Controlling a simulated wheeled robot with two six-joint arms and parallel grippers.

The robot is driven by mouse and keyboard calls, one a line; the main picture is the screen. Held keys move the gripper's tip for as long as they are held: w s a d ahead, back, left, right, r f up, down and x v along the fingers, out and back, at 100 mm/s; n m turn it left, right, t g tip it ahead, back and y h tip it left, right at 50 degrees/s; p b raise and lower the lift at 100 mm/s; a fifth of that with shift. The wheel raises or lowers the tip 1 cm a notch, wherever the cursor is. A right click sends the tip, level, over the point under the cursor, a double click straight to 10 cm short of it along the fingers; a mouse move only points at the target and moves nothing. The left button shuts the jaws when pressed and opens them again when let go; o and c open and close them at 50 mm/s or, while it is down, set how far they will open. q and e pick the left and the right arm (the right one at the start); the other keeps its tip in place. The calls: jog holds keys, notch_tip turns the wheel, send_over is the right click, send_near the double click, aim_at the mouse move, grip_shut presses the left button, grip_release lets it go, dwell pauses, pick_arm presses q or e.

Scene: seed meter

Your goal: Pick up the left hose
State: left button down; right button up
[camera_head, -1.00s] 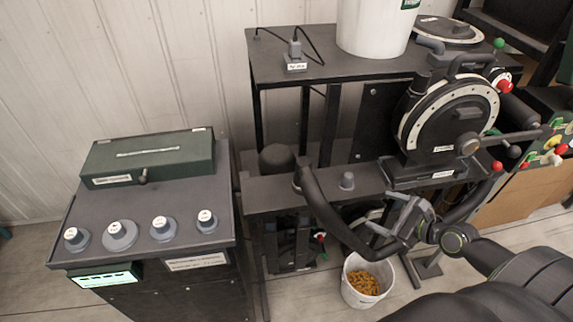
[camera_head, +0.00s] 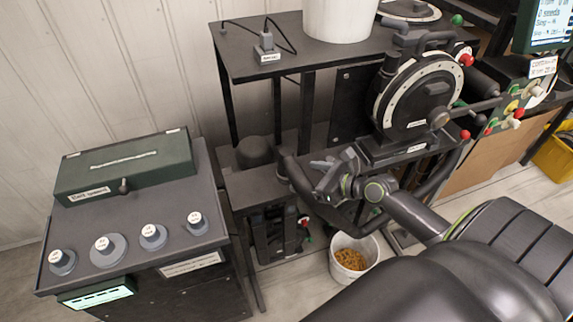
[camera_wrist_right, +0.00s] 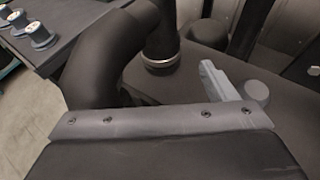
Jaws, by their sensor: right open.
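The left hose (camera_head: 297,180) is thick and black. Its upper end stands on the dark lower shelf, and it curves down to the right behind my right gripper. My right gripper (camera_head: 322,177) is open, with grey fingers pointing left, just right of the hose's upper part. I cannot tell whether it touches the hose. In the right wrist view, a black bent hose (camera_wrist_right: 95,60) fills the upper left, and one light grey finger (camera_wrist_right: 220,82) shows at right. The other finger is not clearly visible there. My left gripper is not in view.
The seed meter with its round dial (camera_head: 420,95) stands right of the gripper. A white bucket of seeds (camera_head: 352,258) is on the floor below. A control desk with knobs (camera_head: 150,236) is at left. The floor between the desk and bucket is mostly clear.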

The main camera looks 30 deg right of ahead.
aim_at(287, 151)
jog(key=x, duration=0.2)
jog(key=shift+w+f, duration=0.1)
jog(key=shift+w, duration=0.2)
jog(key=shift+r+x, duration=0.2)
jog(key=shift+x, duration=1.1)
jog(key=shift+r+x, duration=0.2)
jog(key=shift+x, duration=1.15)
jog(key=shift+a, duration=0.1)
jog(key=shift+c, duration=0.7)
jog(key=shift+w, duration=0.1)
jog(key=c, duration=1.1)
notch_tip(287, 151, up, 10)
jog(key=p, duration=0.3)
jog(key=shift+r, duration=0.15)
jog(key=shift+r+p, duration=0.45)
jog(key=shift+p, duration=0.05)
jog(key=shift+r+p, duration=2.5)
jog(key=shift+p, duration=1.45)
